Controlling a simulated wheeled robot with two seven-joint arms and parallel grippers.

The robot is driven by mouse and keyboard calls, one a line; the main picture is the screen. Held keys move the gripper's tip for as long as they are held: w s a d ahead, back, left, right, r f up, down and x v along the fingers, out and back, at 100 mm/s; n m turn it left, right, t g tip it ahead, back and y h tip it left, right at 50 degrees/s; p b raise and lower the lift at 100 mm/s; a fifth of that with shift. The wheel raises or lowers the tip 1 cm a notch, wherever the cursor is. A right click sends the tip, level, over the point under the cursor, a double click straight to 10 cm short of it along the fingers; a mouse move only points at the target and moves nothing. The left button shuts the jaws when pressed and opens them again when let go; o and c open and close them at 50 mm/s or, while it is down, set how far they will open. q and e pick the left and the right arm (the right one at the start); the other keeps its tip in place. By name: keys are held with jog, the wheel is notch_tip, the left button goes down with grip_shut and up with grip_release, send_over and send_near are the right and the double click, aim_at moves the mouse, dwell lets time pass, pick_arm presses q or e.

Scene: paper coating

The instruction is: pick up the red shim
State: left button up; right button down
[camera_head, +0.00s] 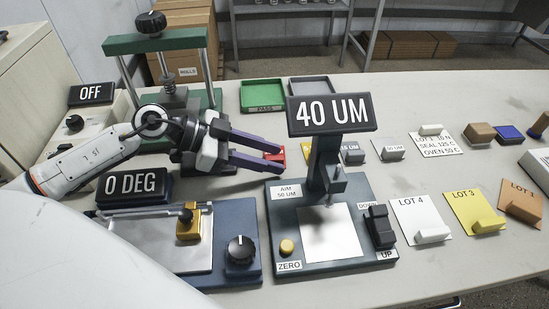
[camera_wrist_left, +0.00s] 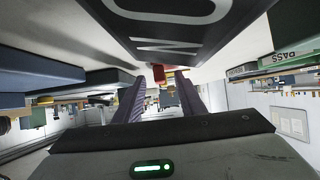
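The red shim (camera_head: 279,154) lies on the table at the left of a row of small blocks, left of the gauge stand. My left gripper (camera_head: 284,154) reaches in from the left, its two purple fingers spread apart, with the tips at the red shim. In the left wrist view the red shim (camera_wrist_left: 170,73) shows between the open fingers (camera_wrist_left: 162,86), near their tips. I cannot tell whether a finger touches it. The lower finger hides part of the shim in the head view. My right gripper is not in view.
The gauge stand with its "40 UM" display (camera_head: 330,113) stands close to the right of the fingertips. A grey shim (camera_head: 390,149) lies farther right. A green press (camera_head: 165,60) stands behind my left arm. A green tray (camera_head: 262,94) sits at the back.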

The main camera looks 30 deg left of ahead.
pick_arm(q)
grip_shut()
jog(key=shift+r, duration=0.1)
